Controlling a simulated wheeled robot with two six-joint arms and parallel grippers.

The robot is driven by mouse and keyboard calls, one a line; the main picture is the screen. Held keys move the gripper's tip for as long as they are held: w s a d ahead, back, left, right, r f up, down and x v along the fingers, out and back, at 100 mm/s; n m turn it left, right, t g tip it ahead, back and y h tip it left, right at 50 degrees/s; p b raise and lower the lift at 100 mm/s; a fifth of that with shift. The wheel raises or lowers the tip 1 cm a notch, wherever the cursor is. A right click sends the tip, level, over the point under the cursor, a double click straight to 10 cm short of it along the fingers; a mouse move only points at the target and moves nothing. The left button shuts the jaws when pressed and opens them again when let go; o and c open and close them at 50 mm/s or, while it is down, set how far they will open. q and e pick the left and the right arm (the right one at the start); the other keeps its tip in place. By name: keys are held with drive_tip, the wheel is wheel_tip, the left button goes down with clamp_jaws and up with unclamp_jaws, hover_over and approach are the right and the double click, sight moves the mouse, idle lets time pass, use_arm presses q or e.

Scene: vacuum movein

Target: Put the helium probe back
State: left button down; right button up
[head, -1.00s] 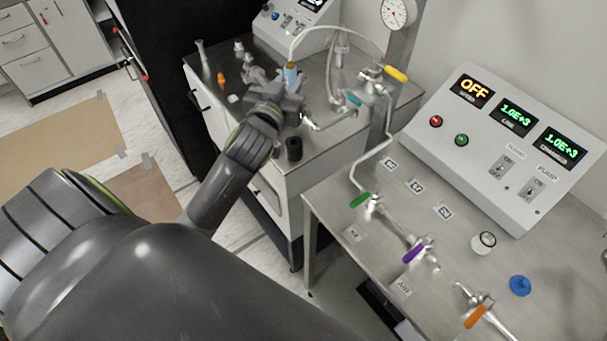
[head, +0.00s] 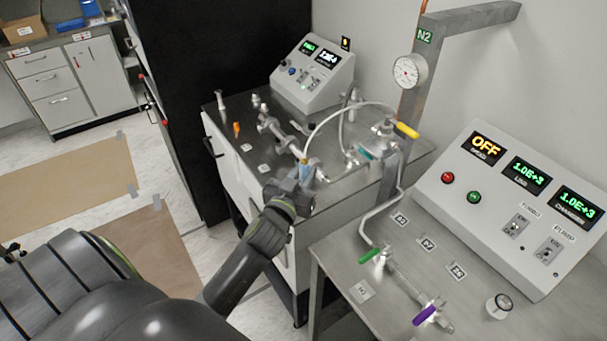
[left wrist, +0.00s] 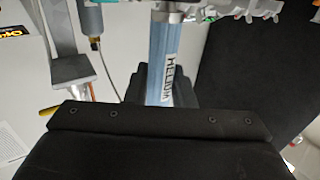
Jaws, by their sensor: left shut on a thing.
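The helium probe (head: 306,171) is a light blue cylinder with a yellowish tip and a pale hose. In the head view it stands roughly upright in my left gripper (head: 300,188), over the near edge of the rear steel table. In the left wrist view the blue probe (left wrist: 161,62) shows its HELIUM label, with the dark fingers of my left gripper (left wrist: 158,84) around its lower part. The gripper is shut on it. The probe's lower end is hidden by the gripper. I cannot make out its holder now. My right gripper is not in view.
The rear steel table (head: 335,172) carries metal fittings (head: 280,130), a control box (head: 312,75) and a yellow-handled valve (head: 405,130). The pale hose (head: 342,115) arcs towards this valve. The near right table (head: 345,262) holds valves and a larger control panel (head: 520,205).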

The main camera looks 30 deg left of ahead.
use_arm(q)
drive_tip(key=shift+f+b, duration=0.4)
drive_tip(key=shift+b, duration=0.1)
drive_tip(key=c, duration=1.2)
unclamp_jaws()
drive_tip(key=shift+c, duration=0.2)
drive_tip(key=shift+r, duration=0.1)
drive_tip(key=shift+r+p, duration=0.55)
drive_tip(key=shift+p, duration=0.2)
drive_tip(key=s+d+b, duration=0.2)
drive_tip(key=s, duration=1)
drive_tip(key=shift+d+f, duration=0.2)
drive_tip(key=shift+f, duration=0.05)
drive_tip(key=shift+w, duration=0.1)
